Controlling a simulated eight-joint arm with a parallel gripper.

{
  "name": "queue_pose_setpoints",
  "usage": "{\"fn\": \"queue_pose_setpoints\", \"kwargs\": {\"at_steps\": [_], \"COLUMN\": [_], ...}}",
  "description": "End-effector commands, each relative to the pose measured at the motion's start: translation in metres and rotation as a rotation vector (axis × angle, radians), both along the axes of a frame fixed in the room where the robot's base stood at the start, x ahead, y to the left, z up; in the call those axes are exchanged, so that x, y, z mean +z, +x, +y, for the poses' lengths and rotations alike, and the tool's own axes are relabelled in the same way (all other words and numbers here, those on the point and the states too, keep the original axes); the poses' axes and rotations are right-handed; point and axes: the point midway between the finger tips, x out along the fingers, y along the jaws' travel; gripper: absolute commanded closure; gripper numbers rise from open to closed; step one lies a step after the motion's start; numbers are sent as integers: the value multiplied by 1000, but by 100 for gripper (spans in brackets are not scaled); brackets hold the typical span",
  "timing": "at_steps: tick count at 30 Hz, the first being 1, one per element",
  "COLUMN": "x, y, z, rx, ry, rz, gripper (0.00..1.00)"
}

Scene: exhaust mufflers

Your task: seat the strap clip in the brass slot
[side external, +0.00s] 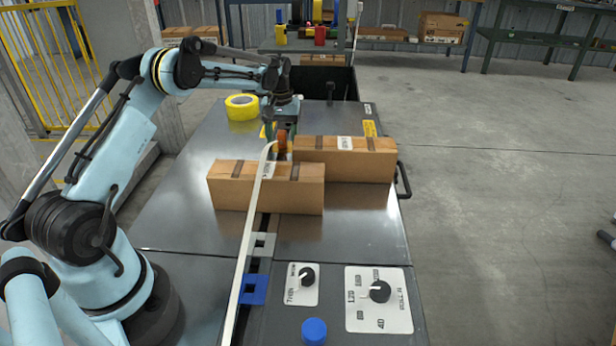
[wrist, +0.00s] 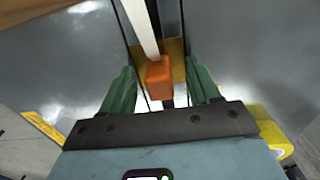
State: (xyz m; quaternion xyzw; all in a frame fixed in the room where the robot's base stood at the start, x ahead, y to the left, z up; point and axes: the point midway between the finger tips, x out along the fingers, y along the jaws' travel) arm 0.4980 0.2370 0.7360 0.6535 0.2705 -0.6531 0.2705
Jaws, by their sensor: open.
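The strap clip is an orange block (wrist: 159,80) at the end of a long white strap (side external: 254,215); it also shows in the side view (side external: 282,141). My gripper (wrist: 161,70) is open, with one green finger on each side of the clip and gaps visible between. In the side view my gripper (side external: 281,136) points down at the clip near the far end of the table. A brass-yellow plate (wrist: 177,58) lies below and behind the clip in the wrist view. The clip covers part of it, and I cannot tell whether the clip touches it.
A grey slotted plate (side external: 262,245) and a blue slotted plate (side external: 252,290) lie nearer. Yellow tape (side external: 241,107) lies behind. Panels with knobs (side external: 379,300) sit at the front.

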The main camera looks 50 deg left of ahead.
Motion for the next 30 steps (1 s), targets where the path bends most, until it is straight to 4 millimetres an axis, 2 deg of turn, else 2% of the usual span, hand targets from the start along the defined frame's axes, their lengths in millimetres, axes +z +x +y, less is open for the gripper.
{"fn": "queue_pose_setpoints", "kwargs": {"at_steps": [5, 8, 15, 21, 30], "x": [10, 26, 77, 106, 121], "y": [0, 0, 0, 0, 0], "z": [0, 0, 0, 0, 0], "rx": [0, 0, 0, 0, 0], "ry": [0, 0, 0, 0, 0], "rz": [0, 0, 0, 0, 0], "gripper": [39, 39, 39, 39, 39]}}
